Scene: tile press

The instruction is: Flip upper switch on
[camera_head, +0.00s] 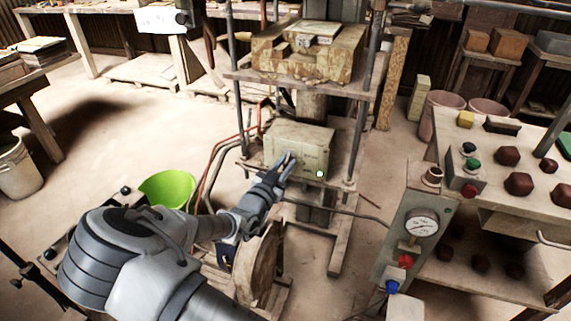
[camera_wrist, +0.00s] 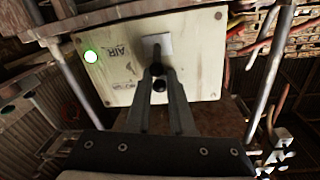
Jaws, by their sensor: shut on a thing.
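The pale switch box (camera_head: 302,139) hangs on the press frame in the head view. Its face fills the upper middle of the wrist view (camera_wrist: 125,63), with its lettering turned over. A light switch plate (camera_wrist: 157,46) with a dark lever sits on this face. My gripper (camera_head: 287,159) reaches the front of the box. In the wrist view my fingers (camera_wrist: 158,72) are closed around a small dark switch part just beside the plate. A dark round knob (camera_wrist: 159,86) shows between the fingers. The fingers hide part of the switch, and I cannot tell its exact position.
A green light (camera_head: 320,173) glows on the box; it also shows in the wrist view (camera_wrist: 91,56). Press posts (camera_head: 361,95) stand beside the box. Red and grey hoses (camera_head: 213,160) run on its left. A gauge panel (camera_head: 415,231) stands to the right.

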